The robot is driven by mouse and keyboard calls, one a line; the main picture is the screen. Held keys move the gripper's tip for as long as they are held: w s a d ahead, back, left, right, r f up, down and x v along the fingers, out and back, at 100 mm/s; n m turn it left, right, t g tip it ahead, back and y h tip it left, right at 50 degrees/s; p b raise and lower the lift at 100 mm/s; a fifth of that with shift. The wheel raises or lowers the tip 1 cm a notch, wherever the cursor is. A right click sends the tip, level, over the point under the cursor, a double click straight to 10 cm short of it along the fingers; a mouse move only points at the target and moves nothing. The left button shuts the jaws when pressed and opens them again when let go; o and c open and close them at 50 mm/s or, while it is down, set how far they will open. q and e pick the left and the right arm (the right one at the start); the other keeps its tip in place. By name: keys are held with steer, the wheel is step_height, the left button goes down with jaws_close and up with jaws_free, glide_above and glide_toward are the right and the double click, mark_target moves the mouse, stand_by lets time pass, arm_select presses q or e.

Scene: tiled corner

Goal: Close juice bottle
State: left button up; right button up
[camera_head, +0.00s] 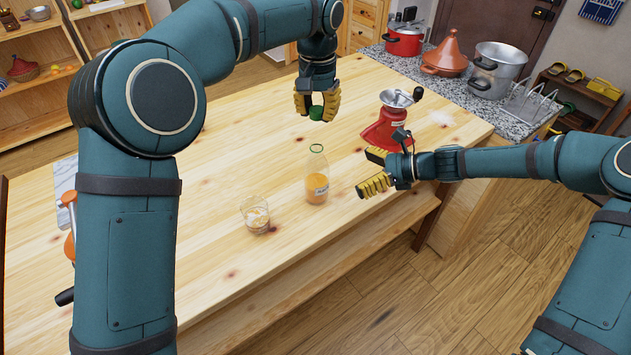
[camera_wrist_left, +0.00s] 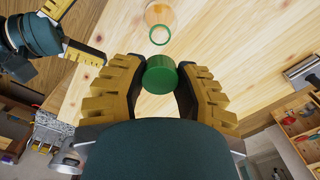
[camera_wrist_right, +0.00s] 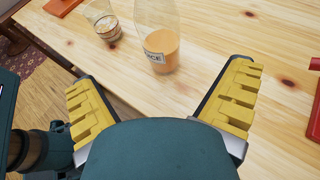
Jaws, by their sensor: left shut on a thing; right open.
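The juice bottle (camera_head: 316,180) stands upright on the wooden table, with orange juice in its lower part and an open green-rimmed mouth. It also shows in the right wrist view (camera_wrist_right: 160,45). My left gripper (camera_head: 316,105) is shut on the green cap (camera_wrist_left: 160,75) and holds it in the air above and behind the bottle in the head view. In the left wrist view the bottle's green rim (camera_wrist_left: 160,35) lies just beyond the cap, apart from it. My right gripper (camera_head: 374,171) is open and empty, to the right of the bottle, its fingers pointing toward it.
A glass (camera_head: 256,214) stands left of the bottle. A red grinder (camera_head: 385,130) stands behind my right gripper. A red pot (camera_head: 403,40), a tagine (camera_head: 446,58) and steel pots (camera_head: 497,68) are on the counter.

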mark_target(317, 176)
steer(key=shift+a, duration=0.1)
steer(key=x, duration=1.2)
steer(key=shift+s, duration=0.1)
steer(key=c, duration=1.3)
